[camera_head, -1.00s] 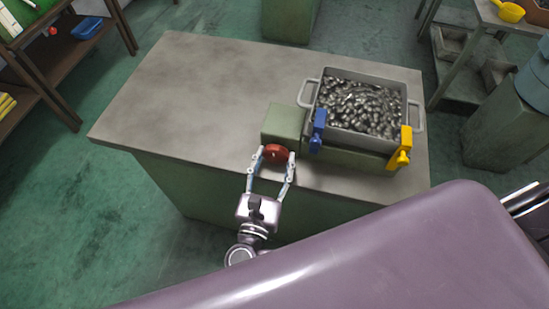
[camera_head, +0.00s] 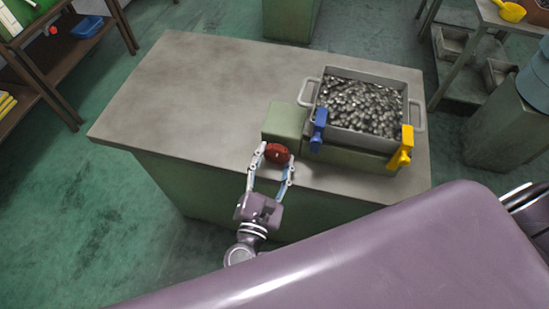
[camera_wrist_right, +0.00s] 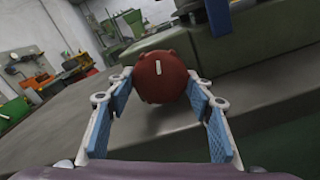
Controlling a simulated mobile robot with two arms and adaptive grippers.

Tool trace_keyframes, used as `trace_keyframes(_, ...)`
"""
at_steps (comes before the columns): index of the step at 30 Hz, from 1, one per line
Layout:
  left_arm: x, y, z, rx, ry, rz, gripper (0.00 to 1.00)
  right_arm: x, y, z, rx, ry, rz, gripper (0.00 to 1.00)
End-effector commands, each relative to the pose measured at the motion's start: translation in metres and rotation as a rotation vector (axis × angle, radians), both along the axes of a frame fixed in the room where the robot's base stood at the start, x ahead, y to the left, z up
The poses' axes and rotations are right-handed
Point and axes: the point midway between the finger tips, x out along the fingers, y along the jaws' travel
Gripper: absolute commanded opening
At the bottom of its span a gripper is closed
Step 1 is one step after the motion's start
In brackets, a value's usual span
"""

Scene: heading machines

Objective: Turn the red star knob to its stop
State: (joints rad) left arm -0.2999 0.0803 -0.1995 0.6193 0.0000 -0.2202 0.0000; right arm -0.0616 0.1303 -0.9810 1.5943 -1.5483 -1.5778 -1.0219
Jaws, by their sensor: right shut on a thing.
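The red star knob (camera_head: 277,152) sits on the front of a green block (camera_head: 285,119) at the bench's near edge. In the right wrist view the knob (camera_wrist_right: 162,76) shows its round face, with a short white mark standing nearly upright on it. My right gripper (camera_head: 275,158) is shut on the knob, one finger on each side. Its blue-padded fingers also show in the right wrist view (camera_wrist_right: 160,88), and the gripper is rolled relative to the bench top there. My left gripper is not in view.
A grey bin (camera_head: 328,88) full of shiny metal parts stands right of the green block. A blue clamp (camera_head: 318,130) and a yellow clamp (camera_head: 401,150) are at its front. The left part of the bench top (camera_head: 190,95) is clear.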

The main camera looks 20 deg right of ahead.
Motion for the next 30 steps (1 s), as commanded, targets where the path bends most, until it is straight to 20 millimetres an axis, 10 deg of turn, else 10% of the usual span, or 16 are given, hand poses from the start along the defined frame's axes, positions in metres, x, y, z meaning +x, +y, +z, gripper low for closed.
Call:
trace_keyframes(26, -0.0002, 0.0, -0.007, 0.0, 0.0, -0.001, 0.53, 0.0001, 0.0003, 0.0003, 0.159, -0.107, -0.001, 0.24)
trace_keyframes(27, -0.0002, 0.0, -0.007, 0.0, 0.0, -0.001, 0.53, 0.0001, 0.0003, 0.0003, 0.159, -0.107, -0.001, 0.49)
trace_keyframes(30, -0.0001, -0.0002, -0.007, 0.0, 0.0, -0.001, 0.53, 0.0001, 0.0004, 0.0003, 0.158, -0.106, -0.001, 0.6)
